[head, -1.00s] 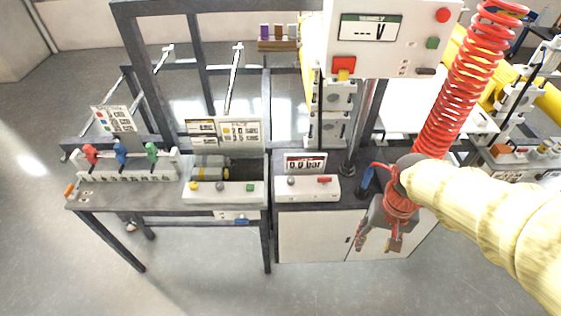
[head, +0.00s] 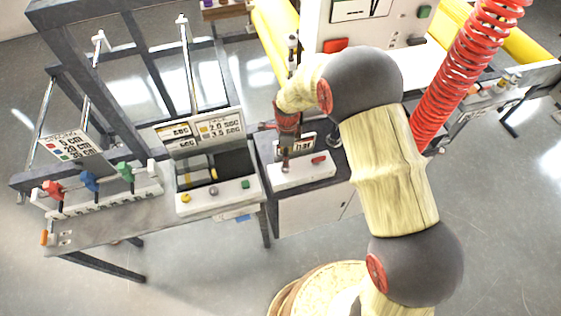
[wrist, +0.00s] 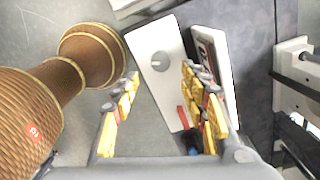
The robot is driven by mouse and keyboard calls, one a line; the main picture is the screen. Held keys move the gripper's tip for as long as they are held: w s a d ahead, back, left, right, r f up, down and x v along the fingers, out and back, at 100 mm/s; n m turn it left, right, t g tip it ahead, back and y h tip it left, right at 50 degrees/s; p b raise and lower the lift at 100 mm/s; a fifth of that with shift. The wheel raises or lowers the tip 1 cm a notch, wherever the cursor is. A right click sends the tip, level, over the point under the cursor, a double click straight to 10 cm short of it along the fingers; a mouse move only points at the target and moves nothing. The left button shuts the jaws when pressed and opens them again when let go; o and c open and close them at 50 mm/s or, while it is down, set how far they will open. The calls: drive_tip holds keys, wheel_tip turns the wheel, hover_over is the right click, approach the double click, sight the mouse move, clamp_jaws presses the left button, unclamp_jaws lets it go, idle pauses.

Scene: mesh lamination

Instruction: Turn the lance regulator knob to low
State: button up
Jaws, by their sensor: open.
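The lance regulator is a white box (head: 312,177) with a bar display (head: 308,142) standing behind it, partly covered by my arm. In the wrist view the box (wrist: 148,38) carries a round grey knob (wrist: 160,62) with a pale mark; I cannot read its setting. My gripper (head: 285,164) points down over the left part of the box and hides the knob in the head view. In the wrist view my gripper (wrist: 160,75) is open, its fingertips apart on either side of the knob's line. I cannot tell whether they touch it.
A red switch (head: 319,160) sits right of the knob on the same box. The display panel (wrist: 213,65) stands close to one finger. A button box (head: 217,197) is to the left, and a red coiled hose (head: 462,75) hangs to the right.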

drive_tip(key=shift+m, duration=0.3)
drive_tip(key=shift+f, duration=0.3)
wheel_tip(320, 180, down, 7)
drive_tip(key=shift+w+f, duration=0.1)
drive_tip(key=shift+f, duration=0.05)
drive_tip(key=shift+c, duration=0.8)
clamp_jaws()
